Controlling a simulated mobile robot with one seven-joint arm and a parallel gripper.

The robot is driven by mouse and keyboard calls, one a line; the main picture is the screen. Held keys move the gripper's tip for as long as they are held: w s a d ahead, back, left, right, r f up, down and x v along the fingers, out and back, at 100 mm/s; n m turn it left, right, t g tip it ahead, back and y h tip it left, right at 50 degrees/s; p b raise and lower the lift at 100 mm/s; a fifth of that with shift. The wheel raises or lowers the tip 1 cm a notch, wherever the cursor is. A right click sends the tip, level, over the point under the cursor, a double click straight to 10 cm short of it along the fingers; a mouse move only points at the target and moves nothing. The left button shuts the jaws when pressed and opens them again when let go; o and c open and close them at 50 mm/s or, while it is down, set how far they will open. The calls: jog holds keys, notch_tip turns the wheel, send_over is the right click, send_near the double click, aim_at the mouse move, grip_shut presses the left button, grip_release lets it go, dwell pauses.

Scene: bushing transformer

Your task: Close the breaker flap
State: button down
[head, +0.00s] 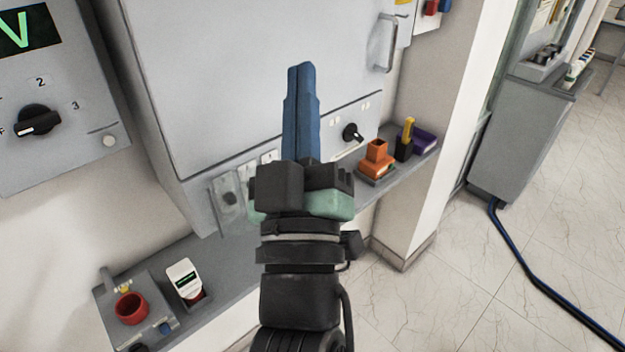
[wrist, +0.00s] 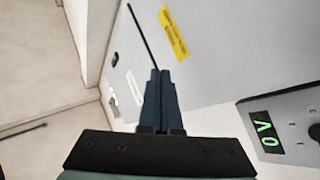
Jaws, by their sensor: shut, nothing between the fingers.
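The large grey cabinet (head: 240,70) fills the middle of the head view. A row of small breaker switches (head: 230,198) sits low on its front, left of my gripper. A pale, see-through panel seems to lie over them, probably the breaker flap, but its edges and angle are unclear and my wrist hides part of the row. My gripper (head: 301,68) is shut and empty, its blue fingers pointing up in front of the cabinet. In the wrist view the shut fingertips (wrist: 160,72) show against the cabinet face (wrist: 225,45); whether they touch it is unclear.
A grey shelf (head: 225,268) below carries a red cup-like part (head: 131,308) and a white meter (head: 184,279). Orange blocks (head: 377,160) stand at its right end. A voltage panel (head: 60,160) is at left. A blue hose (head: 530,270) crosses the open floor at right.

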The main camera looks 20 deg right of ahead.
jog(key=s+f+n+g+y+p, duration=0.35)
jog(key=f+n, duration=0.35)
jog(key=f, duration=0.6)
jog(key=s+f+n+g+y+p, duration=0.2)
jog(key=s+f+n+p, duration=0.4)
jog(key=f, duration=0.7)
jog(key=w+d+n, duration=0.1)
jog(key=w+d, duration=0.3)
jog(key=w, duration=1.1)
jog(key=shift+w+f, duration=0.15)
jog(key=shift+w, duration=0.2)
jog(key=shift+w, duration=0.1)
jog(key=w+d+n+y, duration=0.1)
jog(key=w+y, duration=0.1)
jog(key=w, duration=0.4)
jog(key=shift+w+d+p, duration=0.15)
jog(key=shift+d+p, duration=0.2)
jog(key=shift+p, duration=0.05)
jog(key=shift+r+n+t, duration=0.2)
jog(key=shift+n+t, duration=0.05)
jog(key=shift+n, duration=0.05)
